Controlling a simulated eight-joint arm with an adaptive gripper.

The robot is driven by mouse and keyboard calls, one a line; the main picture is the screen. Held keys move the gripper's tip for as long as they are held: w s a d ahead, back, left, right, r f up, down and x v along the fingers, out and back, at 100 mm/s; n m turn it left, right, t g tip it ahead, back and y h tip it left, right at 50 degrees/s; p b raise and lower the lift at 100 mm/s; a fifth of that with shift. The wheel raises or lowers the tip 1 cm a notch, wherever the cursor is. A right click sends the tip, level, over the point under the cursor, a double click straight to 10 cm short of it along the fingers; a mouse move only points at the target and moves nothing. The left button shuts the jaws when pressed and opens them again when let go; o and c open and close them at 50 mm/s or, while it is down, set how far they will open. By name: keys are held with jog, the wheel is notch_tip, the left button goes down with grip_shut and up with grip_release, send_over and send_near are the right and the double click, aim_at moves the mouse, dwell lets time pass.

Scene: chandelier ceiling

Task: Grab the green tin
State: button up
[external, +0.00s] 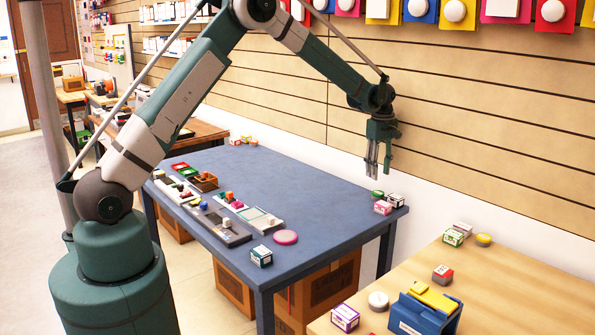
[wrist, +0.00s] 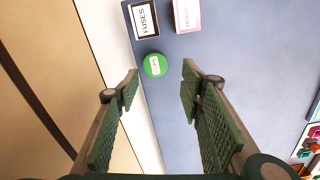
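The green tin (wrist: 154,65) is a small round tin with a white label, standing on the blue table (wrist: 240,60) near its edge in the wrist view. It also shows in the external view (external: 377,194) at the table's right back corner. My gripper (wrist: 160,82) is open and empty, its two green padded fingers apart, with the tin seen between and beyond the fingertips. In the external view my gripper (external: 373,176) points down, above the table near the tin. No contact with the tin shows.
A FUSES box (wrist: 144,19) and a pink box (wrist: 187,14) stand close to the tin. A white wall (wrist: 125,75) runs along the table's edge. A pink disc (external: 286,237) and several trays lie farther off; the table's middle is clear.

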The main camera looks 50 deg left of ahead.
aim_at(379, 193)
jog(key=shift+w+f, duration=0.3)
jog(key=shift+f, duration=0.35)
jog(key=shift+w+f, duration=0.25)
jog(key=shift+f, duration=0.35)
jog(key=shift+f, duration=1.3)
jog(key=shift+w+f+b, duration=0.1)
jog(key=shift+f+b, duration=0.25)
jog(key=shift+f, duration=2.25)
jog(key=c, duration=0.6)
